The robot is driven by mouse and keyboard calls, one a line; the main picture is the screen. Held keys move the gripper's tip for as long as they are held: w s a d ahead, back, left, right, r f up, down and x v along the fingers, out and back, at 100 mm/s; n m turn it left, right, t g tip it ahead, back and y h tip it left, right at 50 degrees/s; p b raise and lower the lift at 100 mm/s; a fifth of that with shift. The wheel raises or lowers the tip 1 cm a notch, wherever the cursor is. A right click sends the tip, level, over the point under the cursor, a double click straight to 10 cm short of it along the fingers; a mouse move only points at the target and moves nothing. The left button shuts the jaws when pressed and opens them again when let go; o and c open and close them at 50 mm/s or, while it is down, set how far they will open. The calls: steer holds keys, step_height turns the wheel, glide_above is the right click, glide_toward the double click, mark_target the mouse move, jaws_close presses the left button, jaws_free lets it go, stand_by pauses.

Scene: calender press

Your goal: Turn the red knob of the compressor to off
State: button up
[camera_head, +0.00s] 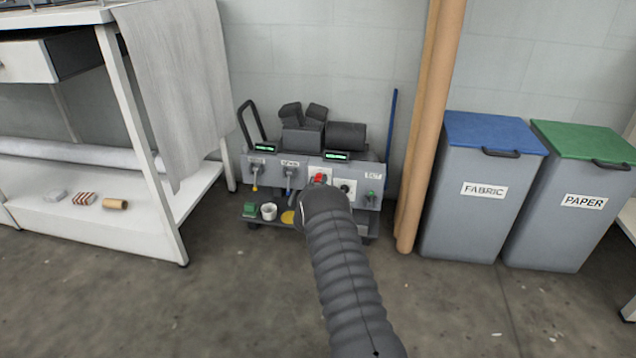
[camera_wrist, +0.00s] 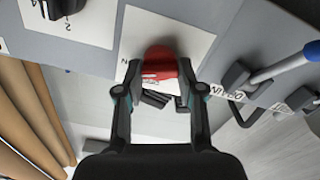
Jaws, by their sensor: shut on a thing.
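The compressor (camera_head: 300,160) is a low grey cart with a front panel against the back wall. Its red knob (camera_head: 319,178) shows just above my arm in the head view, on a white plate. In the wrist view the red knob (camera_wrist: 160,65) sits between the fingertips of my gripper (camera_wrist: 160,78), which is shut on it. A white mark shows on the knob. The lettering on its plate is partly hidden by the knob and fingers, so its setting cannot be read. My arm hides part of the cart's lower front.
A black knob (camera_head: 344,188) sits right of the red one. Valves (camera_head: 290,172) with levers stand to the left. A brown roll (camera_head: 425,130) and the FABRIC bin (camera_head: 470,220) stand right of the cart. A white table (camera_head: 130,120) is at left. Floor in front is clear.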

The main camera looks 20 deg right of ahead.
steer(key=shift+n+b, duration=0.35)
steer(key=shift+n, duration=0.05)
steer(key=shift+n+b, duration=0.45)
steer(key=shift+n, duration=0.55)
steer(key=n, duration=0.3)
steer(key=shift+a+n, duration=0.1)
steer(key=shift+n, duration=0.2)
steer(key=n, duration=0.3)
steer(key=shift+w+n, duration=0.1)
steer(key=shift+n, duration=0.2)
steer(key=shift+f+n, duration=0.1)
steer(key=shift+n, duration=1.8)
steer(key=o, duration=1.1)
steer(key=shift+o, duration=0.2)
steer(key=shift+a, duration=0.1)
